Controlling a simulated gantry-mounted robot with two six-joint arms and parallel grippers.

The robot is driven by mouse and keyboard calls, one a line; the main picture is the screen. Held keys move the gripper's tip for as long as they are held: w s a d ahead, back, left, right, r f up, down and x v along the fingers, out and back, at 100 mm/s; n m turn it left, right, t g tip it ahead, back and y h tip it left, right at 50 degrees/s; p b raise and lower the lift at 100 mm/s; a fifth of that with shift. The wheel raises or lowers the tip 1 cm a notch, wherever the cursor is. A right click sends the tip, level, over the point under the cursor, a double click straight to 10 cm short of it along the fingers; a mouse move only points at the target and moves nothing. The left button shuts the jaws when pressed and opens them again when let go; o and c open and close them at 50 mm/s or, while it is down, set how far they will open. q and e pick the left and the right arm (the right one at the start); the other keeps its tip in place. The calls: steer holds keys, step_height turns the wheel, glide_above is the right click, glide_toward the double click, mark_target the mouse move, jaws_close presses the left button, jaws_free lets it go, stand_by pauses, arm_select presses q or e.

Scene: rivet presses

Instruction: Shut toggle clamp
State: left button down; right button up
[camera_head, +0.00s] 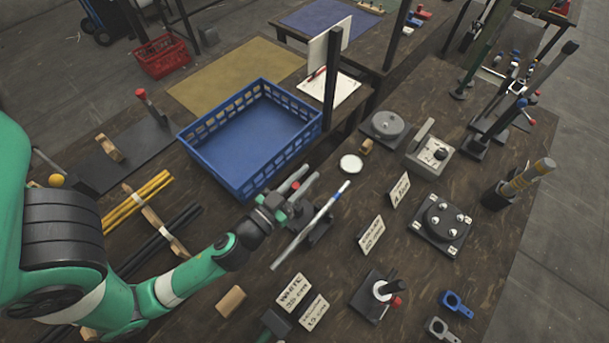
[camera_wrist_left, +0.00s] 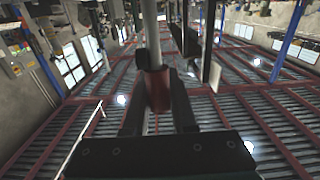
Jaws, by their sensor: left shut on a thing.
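My left gripper (camera_head: 299,184) is in the middle of the head view, just right of the blue crate. Its fingers are shut on a red grip, which I take to be the toggle clamp's handle (camera_head: 295,186). In the left wrist view, the red-brown handle (camera_wrist_left: 158,88) sits between the two dark fingers of the left gripper (camera_wrist_left: 158,108), with a pale rod rising from it. A dark clamp base (camera_head: 320,231) stands on the table beside the gripper, partly hidden. My right gripper does not show.
The blue crate (camera_head: 187,138) stands close behind the gripper. A dark plate with several knobs (camera_head: 441,224) and another upright-handled fixture (camera_head: 377,296) stand right. Yellow rods (camera_head: 136,200) lie left.

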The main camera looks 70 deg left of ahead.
arm_select(q)
steer(key=shift+w+d, duration=0.1)
steer(key=shift+d, duration=0.05)
stand_by(0.8)
steer(key=shift+w+d+f+m+b, duration=0.3)
steer(key=shift+w+d+m+b, duration=0.25)
steer(key=shift+d+m, duration=0.45)
steer(key=shift+w+d+f+m+b, duration=0.3)
steer(key=shift+d+m+b, duration=0.35)
steer(key=shift+m, duration=0.7)
steer(key=shift+w+d+f+m+b, duration=0.3)
steer(key=shift+w+d+m+b, duration=0.2)
steer(key=shift+d+m, duration=0.5)
steer(key=shift+a+m, duration=0.15)
steer(key=shift+m, duration=0.1)
steer(key=c, duration=0.7)
jaws_free()
steer(key=shift+s, duration=0.1)
